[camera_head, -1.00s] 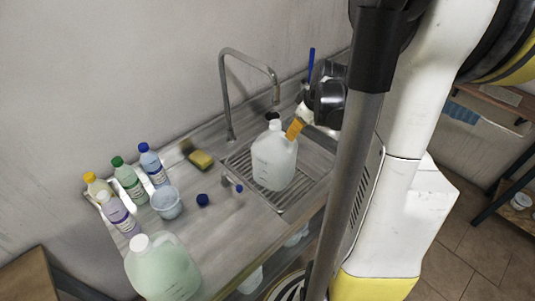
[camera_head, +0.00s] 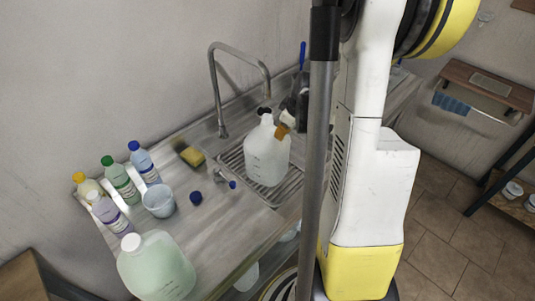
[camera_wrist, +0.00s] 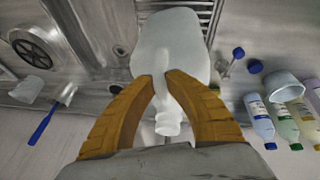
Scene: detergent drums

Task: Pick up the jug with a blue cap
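A translucent white jug (camera_head: 267,157) stands in the sink area on the ribbed drainer, with a pale top and no blue visible on it. In the wrist view the jug (camera_wrist: 172,45) fills the upper middle, its neck pointing down the picture. My gripper (camera_wrist: 163,79) has its two orange fingers drawn close together on the jug's handle, beside the neck. In the head view an orange finger of my gripper (camera_head: 281,131) touches the jug's upper right side. A second jug (camera_head: 155,265), pale green with a white cap, stands on the counter front left.
Small bottles (camera_head: 123,178), a white cup (camera_head: 159,200), a yellow sponge (camera_head: 192,156) and a loose blue cap (camera_head: 196,198) lie left of the sink. The tall faucet (camera_head: 218,95) rises behind the jug. A blue-handled brush (camera_wrist: 44,122) shows in the wrist view.

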